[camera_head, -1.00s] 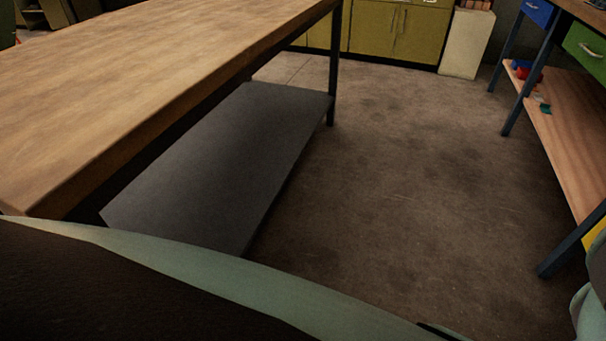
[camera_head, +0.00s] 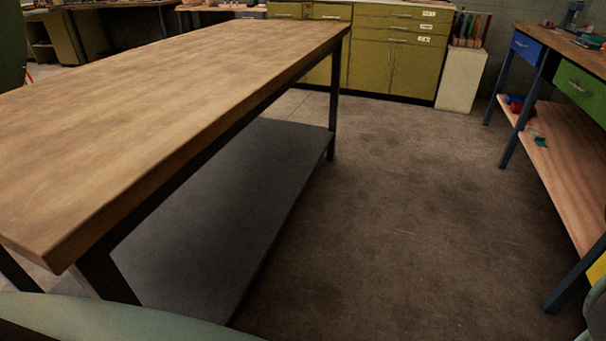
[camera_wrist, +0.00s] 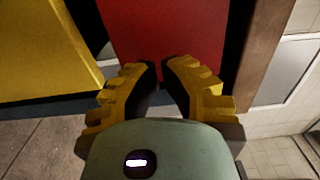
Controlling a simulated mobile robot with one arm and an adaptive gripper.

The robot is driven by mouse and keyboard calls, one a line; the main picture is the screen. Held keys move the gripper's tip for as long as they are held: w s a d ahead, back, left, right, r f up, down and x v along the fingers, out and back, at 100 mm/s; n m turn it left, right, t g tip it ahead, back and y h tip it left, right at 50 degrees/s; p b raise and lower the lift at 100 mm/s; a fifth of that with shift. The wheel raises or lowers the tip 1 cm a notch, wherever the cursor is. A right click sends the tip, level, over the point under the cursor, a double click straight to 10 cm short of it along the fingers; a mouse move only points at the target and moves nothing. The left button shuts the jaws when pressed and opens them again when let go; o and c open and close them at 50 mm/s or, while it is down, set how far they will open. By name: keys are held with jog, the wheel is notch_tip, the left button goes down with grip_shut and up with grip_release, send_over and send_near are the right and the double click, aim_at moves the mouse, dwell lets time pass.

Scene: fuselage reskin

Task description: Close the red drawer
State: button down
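A flat red panel (camera_wrist: 165,28), seemingly the red drawer's front, fills the upper middle of the wrist view. No handle shows on it, and I cannot tell how far the drawer is open. My gripper (camera_wrist: 160,63) points at the red panel's lower part with its yellow, dark-padded fingers. Its tips are close together with nothing seen between them; contact with the panel cannot be told. The red drawer and my gripper are not in the head view.
A yellow panel (camera_wrist: 45,50) stands left of the red one. In the head view, a long wooden table (camera_head: 150,95) with a grey lower shelf (camera_head: 225,215) is on the left. A bench with blue (camera_head: 525,45) and green drawers (camera_head: 580,90) is on the right. Open floor (camera_head: 410,210) lies between.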

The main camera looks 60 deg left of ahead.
jog(key=p+v, duration=0.2)
jog(key=v, duration=0.8)
jog(key=shift+s+a, duration=0.15)
jog(key=shift+a, duration=0.15)
